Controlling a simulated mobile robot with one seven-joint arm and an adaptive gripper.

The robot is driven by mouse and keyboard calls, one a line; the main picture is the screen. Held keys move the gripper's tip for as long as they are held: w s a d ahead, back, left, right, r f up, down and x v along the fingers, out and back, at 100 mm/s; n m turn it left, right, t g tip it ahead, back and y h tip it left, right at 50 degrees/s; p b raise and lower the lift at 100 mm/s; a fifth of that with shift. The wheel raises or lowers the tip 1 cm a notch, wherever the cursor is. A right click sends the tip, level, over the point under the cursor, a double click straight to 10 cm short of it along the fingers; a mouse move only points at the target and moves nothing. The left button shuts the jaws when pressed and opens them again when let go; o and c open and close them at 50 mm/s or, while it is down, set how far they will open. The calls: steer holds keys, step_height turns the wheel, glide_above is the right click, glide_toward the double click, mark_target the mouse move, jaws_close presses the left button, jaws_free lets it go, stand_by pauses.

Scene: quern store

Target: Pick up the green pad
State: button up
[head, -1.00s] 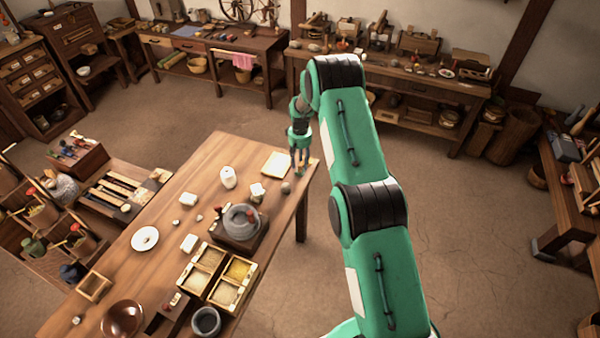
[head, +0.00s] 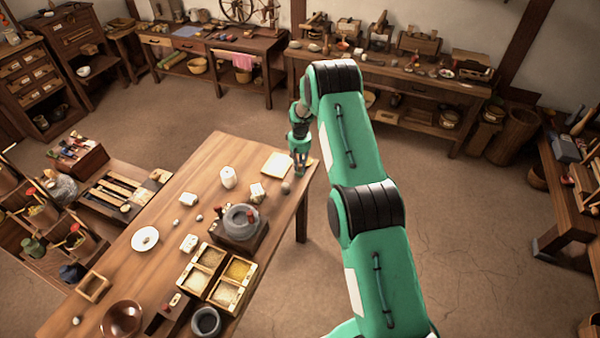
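My gripper (head: 300,170) points down at the far right corner of the wooden table (head: 190,168), low over or at its top. It is small here, and I cannot tell whether its fingers are apart or closed on something. I cannot make out a green pad for certain; the gripper itself is green and may hide it. A pale flat square (head: 277,164) lies just left of the gripper, and a grey round stone (head: 286,187) lies just in front of it.
A brown bowl (head: 121,318) stands at the near left. Open floor lies right of the table. Workbenches line the back wall.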

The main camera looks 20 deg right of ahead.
mark_target(300, 165)
jaws_close()
steer(key=shift+r, duration=0.15)
steer(key=shift+r, duration=0.8)
step_height(300, 165, up, 2)
steer(key=s+a+r, duration=0.1)
steer(key=s+a, duration=0.2)
steer(key=s, duration=1.2)
steer(key=shift+s+p, duration=0.35)
